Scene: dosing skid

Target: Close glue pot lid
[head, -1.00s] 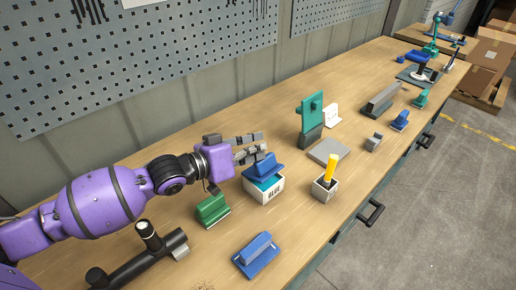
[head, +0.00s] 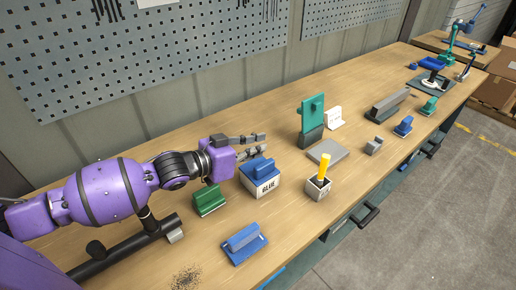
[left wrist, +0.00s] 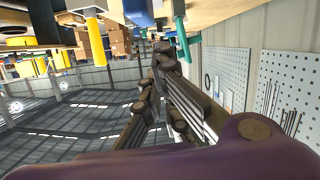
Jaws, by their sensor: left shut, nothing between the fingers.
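The glue pot (head: 262,187) is a white box with "GLUE" on its front, standing on the wooden bench in the head view. Its blue lid (head: 258,172), with a raised grip, lies over the top of the box and looks flat; no glue shows. My left gripper (head: 264,143) is shut and empty, just behind and above the lid. Whether it touches the lid is not clear. In the left wrist view the dark fingers (left wrist: 165,62) point away, and I cannot make out the pot there. My right gripper is not in view.
A green block (head: 209,200) stands left of the pot, a blue block (head: 244,244) in front. A small pot with a yellow handle (head: 323,168) and a grey plate (head: 325,151) are to the right. A teal upright (head: 313,116) stands behind. A pegboard (head: 150,60) lines the wall.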

